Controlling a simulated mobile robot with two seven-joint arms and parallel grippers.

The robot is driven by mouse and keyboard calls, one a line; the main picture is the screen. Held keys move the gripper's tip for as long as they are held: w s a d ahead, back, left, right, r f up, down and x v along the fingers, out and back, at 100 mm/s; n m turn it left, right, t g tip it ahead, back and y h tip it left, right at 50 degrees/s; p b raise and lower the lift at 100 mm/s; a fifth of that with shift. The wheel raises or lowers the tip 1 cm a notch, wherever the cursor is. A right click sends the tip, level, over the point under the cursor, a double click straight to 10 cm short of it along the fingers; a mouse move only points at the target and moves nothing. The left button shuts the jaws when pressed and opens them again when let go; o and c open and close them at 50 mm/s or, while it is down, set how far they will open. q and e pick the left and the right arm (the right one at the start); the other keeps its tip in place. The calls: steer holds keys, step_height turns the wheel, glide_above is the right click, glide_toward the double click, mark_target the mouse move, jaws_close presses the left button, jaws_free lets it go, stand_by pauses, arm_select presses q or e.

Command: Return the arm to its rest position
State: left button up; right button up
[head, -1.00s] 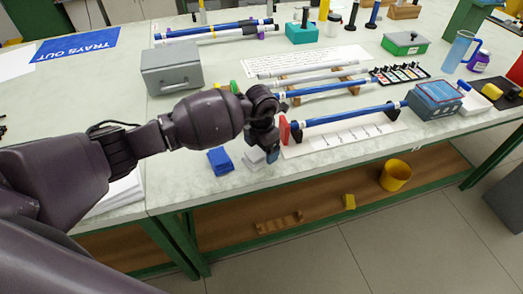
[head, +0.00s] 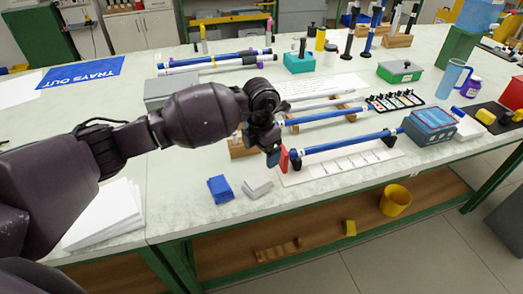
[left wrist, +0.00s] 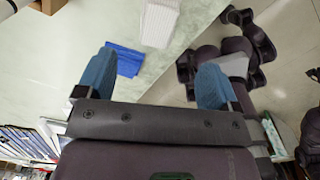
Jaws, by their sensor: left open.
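My left arm reaches in from the left in the head view, over the bench (head: 190,225). Its gripper (head: 268,152) hangs above the bench, close to the red stop at the left end of a blue rod (head: 345,146). In the left wrist view the two blue fingertips (left wrist: 155,80) stand wide apart with nothing between them. The gripper is open and empty. Whether it touches the red stop cannot be told from the head view. My right gripper is not clearly seen in either view.
A blue block (head: 220,188) and a pale block (head: 257,187) lie near the bench's front edge. A grey box (head: 168,90) is partly behind my arm. A paper stack (head: 105,215) lies below the forearm. A yellow bin (head: 395,200) sits on the lower shelf.

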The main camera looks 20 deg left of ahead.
arm_select(q)
steer(key=s+d+h, duration=0.7)
steer(key=d+h, duration=0.3)
steer(key=d, duration=0.3)
step_height(320, 180, up, 9)
steer(key=s+d+n+t+h, duration=0.2)
steer(key=n+t+h, duration=0.5)
steer(key=n+h, duration=0.15)
steer(key=a+f+n+t+y, duration=0.2)
steer(key=a+n+t+y, duration=1.15)
steer(key=n, duration=0.85)
steer(key=s+a+f+n+g+y, duration=0.8)
steer(key=a+f, duration=0.1)
steer(key=a, duration=0.2)
steer(key=s+a+f+n+g+h, duration=0.1)
steer(key=s+f+n+g, duration=0.15)
steer(key=s+g, duration=0.45)
steer(key=s+a+f+n+g+h, duration=0.1)
steer(key=s+f+g, duration=0.25)
steer(key=s, duration=0.85)
steer(key=w+f+t, duration=0.7)
steer(key=f+t, duration=0.2)
steer(key=f, duration=0.2)
steer(key=shift+w+f+h, duration=0.2)
steer(key=shift+f+h, duration=0.05)
steer(key=shift+h, duration=0.15)
